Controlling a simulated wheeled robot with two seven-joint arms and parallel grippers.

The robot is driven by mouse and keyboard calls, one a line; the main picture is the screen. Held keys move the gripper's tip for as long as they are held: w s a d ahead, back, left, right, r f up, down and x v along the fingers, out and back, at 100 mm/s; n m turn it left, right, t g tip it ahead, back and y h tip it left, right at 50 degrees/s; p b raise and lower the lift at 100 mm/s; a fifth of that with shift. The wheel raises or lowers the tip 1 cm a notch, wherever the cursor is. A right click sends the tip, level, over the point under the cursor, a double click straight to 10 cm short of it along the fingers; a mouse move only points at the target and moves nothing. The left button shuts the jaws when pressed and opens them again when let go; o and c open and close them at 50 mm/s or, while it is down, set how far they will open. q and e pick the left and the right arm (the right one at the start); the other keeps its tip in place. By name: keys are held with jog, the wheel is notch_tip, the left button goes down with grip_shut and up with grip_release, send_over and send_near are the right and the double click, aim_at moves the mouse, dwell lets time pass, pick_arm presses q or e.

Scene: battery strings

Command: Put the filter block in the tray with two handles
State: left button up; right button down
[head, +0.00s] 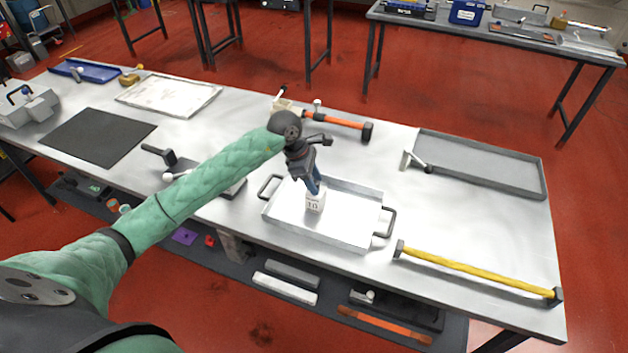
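The tray with two handles (345,236) is a shallow light metal tray near the front edge of the table, with a dark handle at each end. A small white block with a dark printed label, which looks like the filter block (315,204), is in the left part of the tray area. My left gripper (315,190) reaches down over the tray from the green-sleeved arm, and its fingers are at the top of the block and look shut on it. Whether the block's underside touches the tray floor is hard to tell. My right gripper is not in view.
A grey shallow tray (485,170) lies at the right. A yellow bar (475,272) lies at front right, and an orange bar tool (335,121) behind the handled tray. A black mat (95,137) and white tray (168,98) are at left. A lower shelf (225,262) holds several items.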

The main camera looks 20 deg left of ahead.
pick_arm(q)
jog(key=shift+r, duration=0.15)
jog(key=shift+a+r, duration=0.15)
jog(key=shift+r, duration=0.15)
jog(key=b+v, duration=0.4)
jog(key=v, duration=0.7)
jog(key=shift+r, duration=0.2)
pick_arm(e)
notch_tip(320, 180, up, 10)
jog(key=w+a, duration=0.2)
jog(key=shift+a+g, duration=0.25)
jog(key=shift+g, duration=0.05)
